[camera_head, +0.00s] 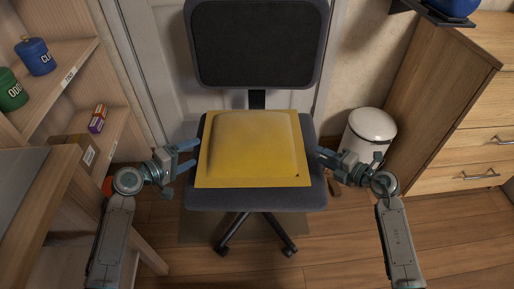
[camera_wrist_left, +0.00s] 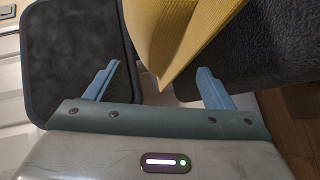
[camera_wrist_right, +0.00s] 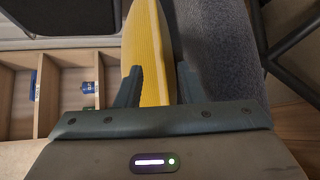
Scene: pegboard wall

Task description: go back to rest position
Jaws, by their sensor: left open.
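The yellow cushion (camera_head: 250,145) lies on the seat of a dark office chair (camera_head: 256,198). My left gripper (camera_head: 188,155) is open and empty beside the cushion's left edge, fingers pointing at it. In the left wrist view the left gripper (camera_wrist_left: 158,85) has a wide gap, with the cushion (camera_wrist_left: 180,35) beyond it. My right gripper (camera_head: 321,157) is at the right edge of the seat. In the right wrist view the cushion (camera_wrist_right: 150,60) shows between the fingers of the right gripper (camera_wrist_right: 157,80); whether they touch it is unclear.
A shelf with blue and green canisters (camera_head: 36,56) stands at the left. A white bin (camera_head: 368,135) and a wooden drawer cabinet (camera_head: 455,110) stand at the right. The chair's backrest (camera_head: 255,45) rises behind the cushion. Wooden floor is open in front.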

